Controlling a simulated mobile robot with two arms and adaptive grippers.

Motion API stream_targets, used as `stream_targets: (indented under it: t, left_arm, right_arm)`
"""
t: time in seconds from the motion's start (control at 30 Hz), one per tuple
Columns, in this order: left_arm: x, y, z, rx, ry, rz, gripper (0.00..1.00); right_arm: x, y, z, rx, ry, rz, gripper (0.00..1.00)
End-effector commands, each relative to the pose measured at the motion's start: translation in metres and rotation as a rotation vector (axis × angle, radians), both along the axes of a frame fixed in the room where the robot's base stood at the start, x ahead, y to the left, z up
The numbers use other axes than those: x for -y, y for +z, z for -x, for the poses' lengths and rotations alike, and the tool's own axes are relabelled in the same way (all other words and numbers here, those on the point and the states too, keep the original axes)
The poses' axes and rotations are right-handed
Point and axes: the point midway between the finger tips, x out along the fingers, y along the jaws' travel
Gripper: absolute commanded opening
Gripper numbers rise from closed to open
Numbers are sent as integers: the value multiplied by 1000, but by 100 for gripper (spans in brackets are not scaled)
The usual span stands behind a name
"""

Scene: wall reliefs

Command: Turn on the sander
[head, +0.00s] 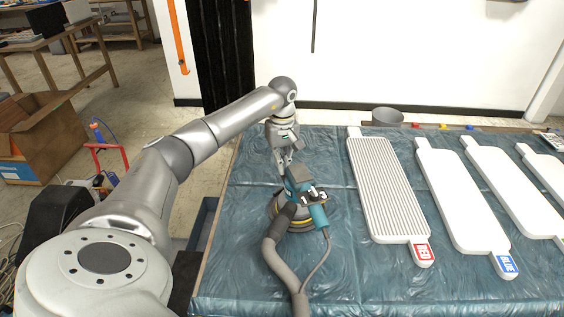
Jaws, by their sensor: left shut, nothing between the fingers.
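The sander (310,205) is teal and black, with a grey hose and a thin cord running from it toward the front edge. It stands on the plastic-covered table, left of the white panels. My left arm reaches in from the left, and my left gripper (287,166) points down at the sander's upper end. The gripper is shut with nothing in it. Its fingertips are close to the sander's top; I cannot tell if they touch. The sander's switch is too small to make out. My right gripper is not in view.
Several white paddle-shaped panels lie to the right; the nearest, a ribbed one (385,190), has a red label, and another (460,195) has a blue label. A grey bucket (387,117) stands at the back. A cardboard box (40,140) is on the floor at left.

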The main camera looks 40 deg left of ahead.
Motion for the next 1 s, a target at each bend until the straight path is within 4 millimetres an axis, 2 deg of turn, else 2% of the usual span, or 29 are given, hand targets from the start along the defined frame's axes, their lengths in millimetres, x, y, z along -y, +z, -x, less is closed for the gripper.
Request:
stream_targets:
  t: [0.27, 0.4, 0.47, 0.73, 1.0]
  left_arm:
    - [-1, -2, 0, 6, 1, 3, 0]
    - [-4, -13, 3, 63, 2, 31, 0]
    - [-2, -7, 1, 73, 0, 39, 0]
    - [-1, -6, 0, 69, 0, 38, 0]
    - [4, 0, -9, 70, -1, 38, 0]
  right_arm:
    - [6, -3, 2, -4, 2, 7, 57]
    - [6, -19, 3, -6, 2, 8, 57]
    - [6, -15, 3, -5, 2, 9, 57]
    - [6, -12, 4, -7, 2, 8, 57]
    - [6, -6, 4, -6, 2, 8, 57]
